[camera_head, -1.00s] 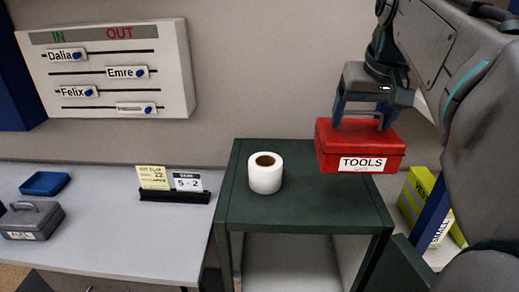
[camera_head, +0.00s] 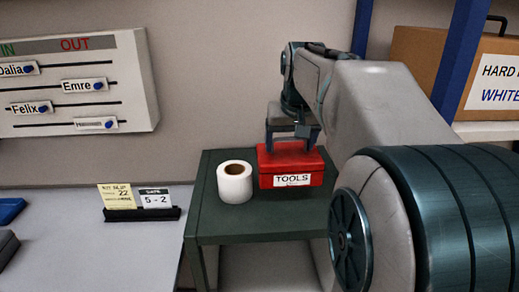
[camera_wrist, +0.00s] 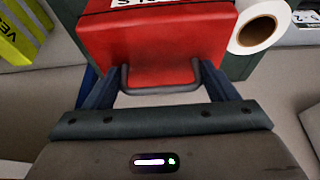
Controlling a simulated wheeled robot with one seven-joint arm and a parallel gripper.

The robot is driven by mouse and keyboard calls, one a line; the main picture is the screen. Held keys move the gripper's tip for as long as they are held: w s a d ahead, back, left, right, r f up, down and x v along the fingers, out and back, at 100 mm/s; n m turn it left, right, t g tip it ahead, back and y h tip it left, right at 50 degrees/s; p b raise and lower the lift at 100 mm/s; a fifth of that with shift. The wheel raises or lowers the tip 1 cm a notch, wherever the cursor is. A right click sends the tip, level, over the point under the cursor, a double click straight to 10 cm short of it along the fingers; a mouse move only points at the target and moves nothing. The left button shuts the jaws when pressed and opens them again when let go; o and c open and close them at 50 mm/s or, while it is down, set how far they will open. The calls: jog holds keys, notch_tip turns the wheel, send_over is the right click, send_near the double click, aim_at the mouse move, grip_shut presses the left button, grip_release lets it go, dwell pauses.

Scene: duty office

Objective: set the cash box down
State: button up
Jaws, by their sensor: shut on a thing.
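My gripper (camera_head: 290,139) is shut on the handle of a red box (camera_head: 290,166) labelled TOOLS. The wrist view shows the fingers (camera_wrist: 158,82) at the handle and the red box (camera_wrist: 155,48) just beyond. The box is upright over the right part of the dark green cart's top (camera_head: 245,215), right of a white roll. I cannot tell whether its underside touches the cart. A grey box (camera_head: 6,246) is cut off at the left edge, on the desk; its label is out of view.
The white roll (camera_head: 235,183) stands close left of the red box. A card holder (camera_head: 142,214) is on the light desk (camera_head: 90,255). An IN/OUT board (camera_head: 140,80) hangs on the wall. A cardboard box (camera_head: 420,60) sits on a shelf with blue posts at right.

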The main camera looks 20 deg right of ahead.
aim_at(286, 153)
jog(key=shift+w+a+f, duration=0.15)
jog(key=shift+w+f, duration=0.15)
jog(key=shift+w, duration=0.35)
jog(key=shift+f, duration=2.05)
jog(key=shift+f, duration=0.1)
jog(key=o, duration=2)
